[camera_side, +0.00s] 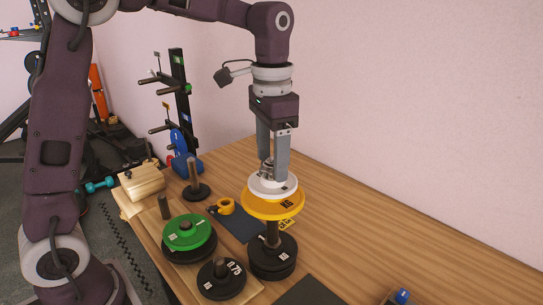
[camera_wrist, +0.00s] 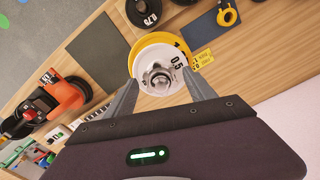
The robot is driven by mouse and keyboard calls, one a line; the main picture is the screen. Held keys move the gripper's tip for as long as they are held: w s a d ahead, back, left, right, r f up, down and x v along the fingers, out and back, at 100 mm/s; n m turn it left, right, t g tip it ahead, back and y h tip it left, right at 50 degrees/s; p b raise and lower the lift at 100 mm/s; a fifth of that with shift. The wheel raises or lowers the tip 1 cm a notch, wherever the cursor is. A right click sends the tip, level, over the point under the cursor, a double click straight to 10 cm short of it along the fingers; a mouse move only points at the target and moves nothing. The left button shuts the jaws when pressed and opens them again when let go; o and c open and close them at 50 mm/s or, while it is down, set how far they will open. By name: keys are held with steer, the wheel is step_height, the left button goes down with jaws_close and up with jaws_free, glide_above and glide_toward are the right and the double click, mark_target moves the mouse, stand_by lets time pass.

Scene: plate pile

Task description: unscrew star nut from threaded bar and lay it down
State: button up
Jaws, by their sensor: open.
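The star nut (camera_side: 266,171) is a small grey metal piece at the top of the threaded bar. It shows from above in the wrist view (camera_wrist: 159,78), at the centre of a white plate (camera_wrist: 153,92). The white plate lies on a larger yellow plate (camera_side: 272,208), and black plates (camera_side: 274,262) sit lower on the same bar. The bar's lower part (camera_side: 273,234) shows between the yellow and black plates. My gripper (camera_side: 272,168) points down over the nut. It is open, with one finger on each side of the nut and a visible gap to it in the wrist view.
Left of the pile stand a green plate (camera_side: 188,233) on black ones and a black plate (camera_side: 222,280) on a post. A dark mat (camera_side: 236,223) has a yellow collar (camera_side: 226,206) at its edge. Another dark mat (camera_side: 310,291) lies in front. The table's right side is mostly clear.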

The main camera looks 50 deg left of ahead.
steer(key=m, duration=1.7)
steer(key=shift+m, duration=0.4)
steer(key=c, duration=1.2)
